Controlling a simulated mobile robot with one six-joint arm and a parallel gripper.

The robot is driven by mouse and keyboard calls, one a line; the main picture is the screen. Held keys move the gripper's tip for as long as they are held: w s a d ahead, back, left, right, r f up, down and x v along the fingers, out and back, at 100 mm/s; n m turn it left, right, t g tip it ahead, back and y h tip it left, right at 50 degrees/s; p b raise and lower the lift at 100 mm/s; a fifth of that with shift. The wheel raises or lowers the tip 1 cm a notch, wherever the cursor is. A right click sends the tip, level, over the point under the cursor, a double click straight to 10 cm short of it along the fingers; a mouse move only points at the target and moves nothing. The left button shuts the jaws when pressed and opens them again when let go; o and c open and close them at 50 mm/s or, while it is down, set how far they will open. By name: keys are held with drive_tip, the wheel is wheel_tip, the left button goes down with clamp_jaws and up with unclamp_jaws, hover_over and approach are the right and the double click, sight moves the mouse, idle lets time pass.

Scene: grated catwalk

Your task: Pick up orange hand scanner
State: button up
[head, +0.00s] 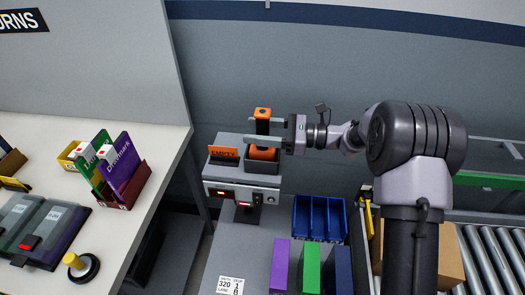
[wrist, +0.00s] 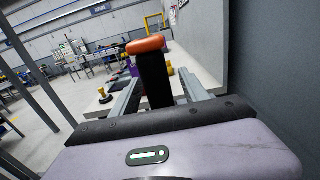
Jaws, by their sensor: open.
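The orange hand scanner (head: 263,113) stands upright with an orange top, a black handle and an orange lower part. Its base rests in a dark holder on top of a grey box unit. My gripper (head: 258,137) reaches in from the right, with one finger on the far side of the black handle and one on the near side. The jaws are open around the handle. In the wrist view the scanner (wrist: 155,75) rises between the two grey fingers (wrist: 158,88). I cannot tell whether either finger touches it.
An orange "EMPTY" sign (head: 223,153) stands just left of the scanner on the grey unit (head: 240,181). A blue divided bin (head: 320,217) and coloured upright binders (head: 311,266) are in front. A white table (head: 40,120) with books is at left; a roller conveyor (head: 485,255) is at right.

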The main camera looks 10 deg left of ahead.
drive_tip(key=shift+a, duration=0.8)
clamp_jaws()
idle(0.8)
